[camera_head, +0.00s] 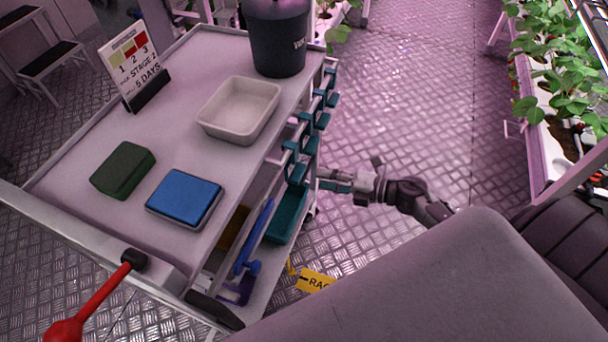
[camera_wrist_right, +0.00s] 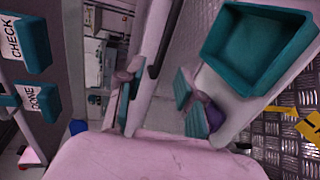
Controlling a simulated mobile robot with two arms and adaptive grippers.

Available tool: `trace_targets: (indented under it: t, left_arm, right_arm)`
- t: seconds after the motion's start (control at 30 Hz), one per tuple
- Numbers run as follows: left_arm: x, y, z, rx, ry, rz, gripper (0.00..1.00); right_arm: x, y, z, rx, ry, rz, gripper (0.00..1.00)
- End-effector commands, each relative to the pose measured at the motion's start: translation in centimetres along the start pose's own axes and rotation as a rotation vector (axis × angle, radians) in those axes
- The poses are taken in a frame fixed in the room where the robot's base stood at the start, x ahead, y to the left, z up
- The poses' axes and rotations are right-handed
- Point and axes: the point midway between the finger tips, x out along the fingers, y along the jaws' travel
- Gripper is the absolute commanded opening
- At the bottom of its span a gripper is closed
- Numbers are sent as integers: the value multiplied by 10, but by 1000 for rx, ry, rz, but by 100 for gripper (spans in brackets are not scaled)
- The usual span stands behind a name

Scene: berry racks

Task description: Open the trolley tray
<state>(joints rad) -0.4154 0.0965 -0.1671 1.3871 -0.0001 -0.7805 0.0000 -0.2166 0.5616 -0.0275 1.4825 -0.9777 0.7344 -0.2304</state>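The trolley (camera_head: 185,75) has a pale top and stands left of centre in the head view. Several small teal trays (camera_head: 306,142) line its right side. A larger teal tray (camera_head: 287,216) sits lower down; an empty teal tray also shows at the upper right of the right wrist view (camera_wrist_right: 258,45). My right gripper (camera_head: 330,180) is beside the trolley's right side, near these trays. In the right wrist view, its fingers (camera_wrist_right: 157,100) stand apart with nothing seen between them. Whether a finger touches the trolley cannot be told. My left gripper is out of view.
On the trolley top are a white dish (camera_head: 240,108), dark bucket (camera_head: 278,40), blue block (camera_head: 184,197), green block (camera_head: 123,170) and stage sign (camera_head: 135,62). A red rod (camera_head: 95,300) is at lower left. Plant racks (camera_head: 560,150) stand right; metal floor lies between.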

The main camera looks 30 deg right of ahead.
Motion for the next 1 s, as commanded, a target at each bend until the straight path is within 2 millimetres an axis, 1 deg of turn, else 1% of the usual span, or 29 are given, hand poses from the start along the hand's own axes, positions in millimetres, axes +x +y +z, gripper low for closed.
trace_targets:
  t: [0.03, 0.1, 0.2, 0.3, 0.5, 0.73, 0.77, 0.9, 0.97, 1.0]
  left_arm:
    - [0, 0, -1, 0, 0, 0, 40]
    - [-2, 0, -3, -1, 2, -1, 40]
    - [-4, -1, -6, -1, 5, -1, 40]
    - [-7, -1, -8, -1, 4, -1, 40]
    - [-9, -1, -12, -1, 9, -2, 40]
    - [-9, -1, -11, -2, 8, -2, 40]
    - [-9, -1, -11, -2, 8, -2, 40]
    - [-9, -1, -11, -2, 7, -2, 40]
    - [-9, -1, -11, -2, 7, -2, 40]
    - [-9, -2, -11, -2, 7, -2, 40]
  right_arm:
    - [12, 1, 0, 1, -1, 4, 37]
    - [26, 0, 1, 2, -2, 3, 37]
    - [43, 1, 0, 1, 0, 3, 37]
    - [54, 0, 1, 2, -2, 2, 37]
    - [65, 0, 0, 3, -2, 0, 37]
    - [65, 0, 0, 2, -2, -1, 37]
    - [65, 0, 0, 2, -2, 0, 35]
    - [65, 0, 0, 2, -2, 0, 12]
    - [65, 0, 0, 2, -2, 0, 2]
    - [65, 0, 0, 2, -2, 0, 0]
